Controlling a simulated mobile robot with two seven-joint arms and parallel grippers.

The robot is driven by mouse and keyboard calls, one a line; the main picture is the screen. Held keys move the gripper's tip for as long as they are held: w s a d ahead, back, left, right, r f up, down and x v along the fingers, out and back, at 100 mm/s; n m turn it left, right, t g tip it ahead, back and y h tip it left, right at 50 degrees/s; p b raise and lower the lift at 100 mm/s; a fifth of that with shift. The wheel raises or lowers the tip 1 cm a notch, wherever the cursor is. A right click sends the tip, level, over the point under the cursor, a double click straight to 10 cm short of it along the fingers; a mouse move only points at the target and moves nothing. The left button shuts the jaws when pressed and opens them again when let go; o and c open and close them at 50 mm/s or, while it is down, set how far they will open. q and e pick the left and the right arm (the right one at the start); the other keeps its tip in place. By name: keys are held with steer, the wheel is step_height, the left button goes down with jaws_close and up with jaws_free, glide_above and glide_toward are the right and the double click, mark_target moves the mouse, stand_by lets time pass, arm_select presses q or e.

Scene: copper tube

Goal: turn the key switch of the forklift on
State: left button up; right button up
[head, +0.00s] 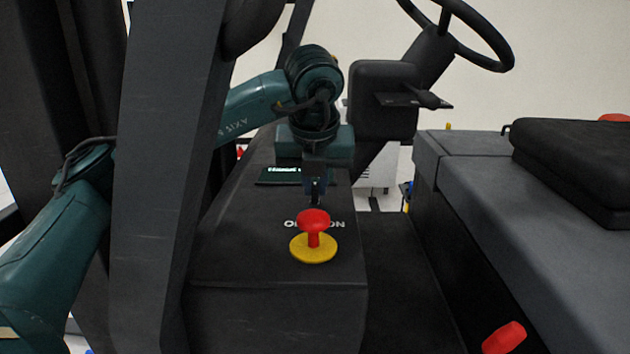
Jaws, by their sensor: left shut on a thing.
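My left gripper (315,190) points down at the forklift's dark console (270,255), just behind the red button. It is shut at the OFF/ON label (334,224), whose middle is covered by the red button. The key switch sits at the fingertips and is mostly hidden by them, so I cannot tell which way the key is turned. My right gripper is not in view.
A red mushroom button (314,219) on a yellow disc (313,249) stands right in front of the fingertips. A small lit display (283,176) lies behind. A dark pillar (170,180) crosses my left arm. The steering wheel (480,35) and seat (575,160) are to the right.

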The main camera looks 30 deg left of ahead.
arm_select(q)
jaws_close()
steer(key=shift+f+m+b, duration=0.1)
steer(key=shift+m+b, duration=0.3)
steer(key=shift+b, duration=0.05)
steer(key=shift+m+h, duration=0.3)
steer(key=m+h+b, duration=0.1)
steer(key=m+b, duration=0.1)
steer(key=m, duration=0.1)
steer(key=shift+a+t, duration=0.15)
steer(key=shift+t, duration=0.15)
steer(key=m+h, duration=0.1)
steer(key=m, duration=0.2)
steer(key=shift+a+m+h, duration=0.1)
steer(key=shift+m+h, duration=0.2)
steer(key=shift+m, duration=0.1)
steer(key=shift+m+g+h, duration=0.4)
steer(key=shift+m+h, duration=0.3)
steer(key=shift+m, duration=1.2)
steer(key=o, duration=0.6)
jaws_free()
